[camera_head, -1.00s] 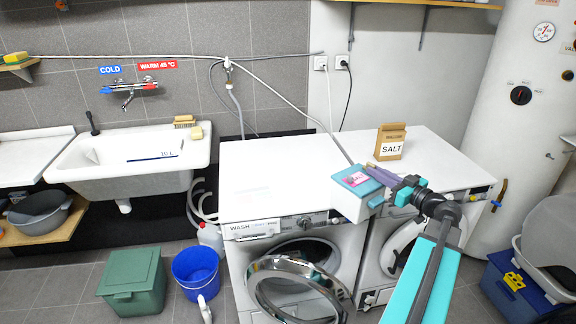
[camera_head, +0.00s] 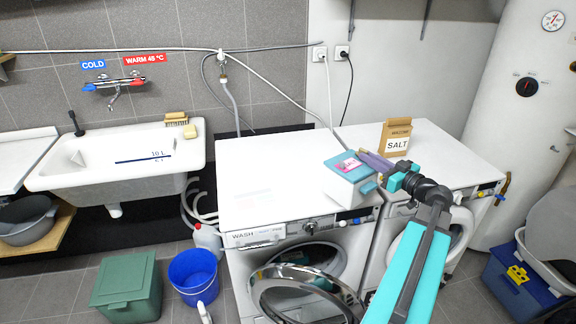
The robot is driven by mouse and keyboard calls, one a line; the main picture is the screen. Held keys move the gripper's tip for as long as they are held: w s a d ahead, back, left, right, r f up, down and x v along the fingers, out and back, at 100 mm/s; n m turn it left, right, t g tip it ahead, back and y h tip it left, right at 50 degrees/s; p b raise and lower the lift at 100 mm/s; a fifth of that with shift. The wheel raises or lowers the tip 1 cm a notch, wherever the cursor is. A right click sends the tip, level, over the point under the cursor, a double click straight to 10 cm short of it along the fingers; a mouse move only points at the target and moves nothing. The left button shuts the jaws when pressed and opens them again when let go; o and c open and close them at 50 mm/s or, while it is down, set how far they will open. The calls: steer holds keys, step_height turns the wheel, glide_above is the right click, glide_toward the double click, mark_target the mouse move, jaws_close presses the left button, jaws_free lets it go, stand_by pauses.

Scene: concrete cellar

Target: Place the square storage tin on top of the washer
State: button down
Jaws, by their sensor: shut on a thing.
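The square storage tin (camera_head: 347,190) is white with a teal lid and a pink label. My gripper (camera_head: 371,175) is shut on it from the right side. The tin shows over the right front part of the washer's white top (camera_head: 265,180). I cannot tell whether its base touches the top or hangs just above it. The washer is the left machine, marked WASH, with its round door (camera_head: 300,292) open. My gripper hides part of the tin's right side.
A second white machine (camera_head: 455,165) stands close on the right, with a SALT carton (camera_head: 396,140) on its top. The left and middle of the washer's top are clear. A sink (camera_head: 120,160), a blue bucket (camera_head: 193,272) and a green bin (camera_head: 127,287) are at left.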

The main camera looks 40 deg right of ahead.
steer(key=shift+s+d+r, duration=0.1)
steer(key=shift+s+r, duration=0.05)
steer(key=shift+w+d, duration=0.15)
steer(key=shift+w, duration=0.15)
steer(key=w+d+f+p, duration=0.1)
steer(key=w+p, duration=0.5)
steer(key=w, duration=0.9)
steer(key=shift+d+f, duration=0.3)
steer(key=shift+d, duration=0.35)
steer(key=shift+f, duration=0.1)
step_height(320, 180, down, 3)
steer(key=shift+f+p, duration=0.15)
steer(key=shift+p, duration=1.1)
steer(key=shift+f, duration=0.1)
